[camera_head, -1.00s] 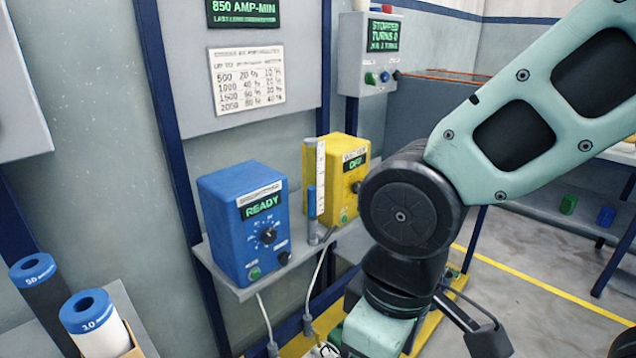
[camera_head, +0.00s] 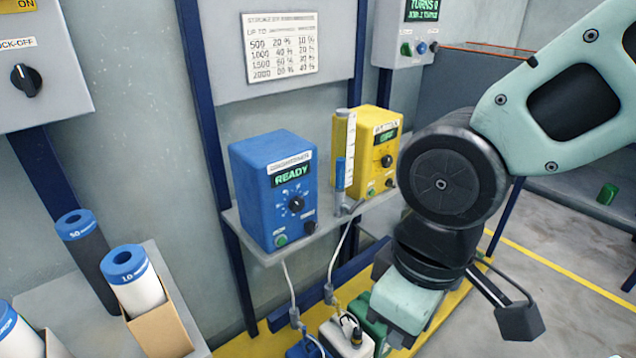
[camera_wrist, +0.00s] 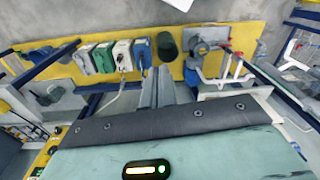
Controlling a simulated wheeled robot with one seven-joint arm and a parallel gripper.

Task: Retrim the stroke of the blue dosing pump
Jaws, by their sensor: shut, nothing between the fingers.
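The blue dosing pump (camera_head: 252,203) stands on a small grey wall shelf (camera_head: 268,256) in the head view. Its green display (camera_head: 291,174) reads READY. Below are a black dial knob (camera_head: 296,203) with marks around it, a smaller black knob (camera_head: 309,228) and a green button (camera_head: 281,241). My arm is to the right of the pumps, apart from the blue one. My gripper (camera_wrist: 157,77) shows in the wrist view as two grey fingers, shut and empty, over the floor area. I cannot make out the blue pump in the wrist view.
A yellow pump (camera_head: 368,140) and a clear graduated tube (camera_head: 346,150) stand right of the blue pump. A posted table (camera_head: 281,47) hangs above. Blue-capped rolls (camera_head: 130,275) stand lower left, a switch box (camera_head: 45,75) upper left. Several jugs (camera_wrist: 103,56) stand on a yellow floor strip.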

